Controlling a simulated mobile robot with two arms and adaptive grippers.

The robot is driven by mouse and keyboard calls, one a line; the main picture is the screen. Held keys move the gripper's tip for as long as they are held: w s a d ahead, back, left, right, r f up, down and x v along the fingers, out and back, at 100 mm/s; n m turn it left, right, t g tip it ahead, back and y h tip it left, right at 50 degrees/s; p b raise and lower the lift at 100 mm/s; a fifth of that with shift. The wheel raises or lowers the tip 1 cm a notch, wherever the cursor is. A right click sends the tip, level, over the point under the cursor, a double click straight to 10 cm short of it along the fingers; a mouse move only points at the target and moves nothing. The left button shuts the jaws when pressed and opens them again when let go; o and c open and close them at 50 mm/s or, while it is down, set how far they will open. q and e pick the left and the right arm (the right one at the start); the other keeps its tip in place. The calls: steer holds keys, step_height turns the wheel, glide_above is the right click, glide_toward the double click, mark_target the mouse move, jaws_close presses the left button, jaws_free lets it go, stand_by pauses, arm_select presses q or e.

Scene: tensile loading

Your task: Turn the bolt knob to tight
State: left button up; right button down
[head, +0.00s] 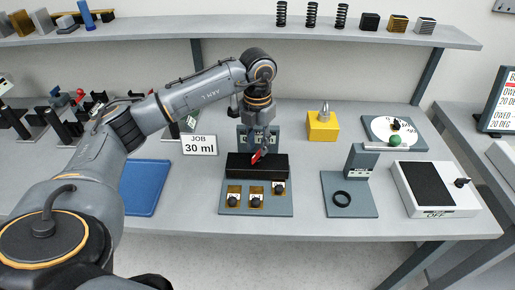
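A grey fixture plate (225,208) stands mid-bench with a long black block (238,165) on it. Along its front are small brass pieces with dark knobs: a left knob (233,200), a middle knob (256,200) and a right knob (279,188). The right one sits a little farther back. I cannot tell which is the bolt knob or read its setting. My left gripper (260,154) points down over the black block, behind the knobs. A small red part shows at its fingertips. Its finger gap is too small to judge. My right gripper is out of view.
A "JOB 30 ml" sign (198,145) and a blue mat (146,188) lie left. A shelf (240,34) runs behind.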

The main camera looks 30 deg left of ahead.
mark_target(258, 152)
arm_select(q)
step_height(258, 152, up, 10)
steer(key=shift+f, duration=0.2)
stand_by(0.5)
